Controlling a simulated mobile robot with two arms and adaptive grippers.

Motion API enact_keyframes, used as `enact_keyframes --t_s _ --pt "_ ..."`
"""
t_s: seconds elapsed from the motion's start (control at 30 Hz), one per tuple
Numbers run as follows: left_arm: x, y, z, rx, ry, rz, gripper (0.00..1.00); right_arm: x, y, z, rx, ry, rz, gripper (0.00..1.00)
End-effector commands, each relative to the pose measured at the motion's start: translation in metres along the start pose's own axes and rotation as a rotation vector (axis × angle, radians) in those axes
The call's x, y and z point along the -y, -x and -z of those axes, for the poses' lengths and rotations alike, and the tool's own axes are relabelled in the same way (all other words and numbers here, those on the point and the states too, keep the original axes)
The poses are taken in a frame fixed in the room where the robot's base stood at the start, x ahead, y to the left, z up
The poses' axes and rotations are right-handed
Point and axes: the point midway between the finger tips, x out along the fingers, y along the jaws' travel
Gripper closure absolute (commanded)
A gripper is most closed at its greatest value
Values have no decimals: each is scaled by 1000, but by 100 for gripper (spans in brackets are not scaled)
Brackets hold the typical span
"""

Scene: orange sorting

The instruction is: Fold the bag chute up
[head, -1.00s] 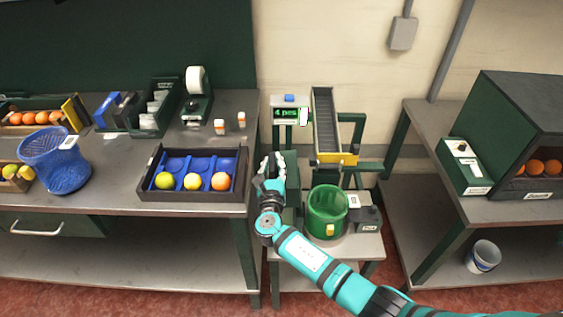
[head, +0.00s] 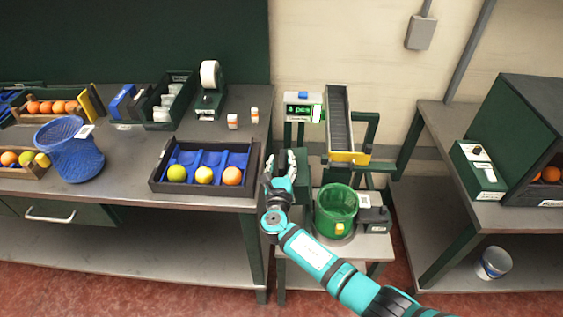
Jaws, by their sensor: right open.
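The bag chute (head: 339,118) is a dark, ribbed, sloping channel with a yellow lip (head: 348,158) at its lower front end. It stands on a green frame, above and behind a green mesh basket (head: 336,206). My right gripper (head: 280,168) is open and empty. It is to the left of the chute's lip and apart from it, between the table's right edge and the basket. The gripper and wrist hide part of the green stand behind them. My left gripper is not in view.
A green counter display (head: 303,108) stands left of the chute. A black tray (head: 250,188) with a blue insert and several fruits sits at the left table's edge, close to my right gripper. A dark box (head: 374,218) stands right of the basket. A shelf unit (head: 480,213) stands right.

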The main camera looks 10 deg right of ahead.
Motion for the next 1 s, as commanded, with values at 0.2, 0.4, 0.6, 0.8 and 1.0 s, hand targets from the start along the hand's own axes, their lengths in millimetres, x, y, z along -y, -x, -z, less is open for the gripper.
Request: enact_keyframes --t_s 0.2,0.4,0.6,0.8,1.0 --pt "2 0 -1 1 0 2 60 0 10 0 1 -2 0 60" --pt "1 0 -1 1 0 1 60 0 49 1 -1 -2 -2 60" --pt "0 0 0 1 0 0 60 -1 91 1 -1 -1 -2 60" --pt "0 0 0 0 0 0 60 -1 115 1 -1 1 -1 60" --pt "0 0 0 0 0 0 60 -1 120 0 0 1 0 60"
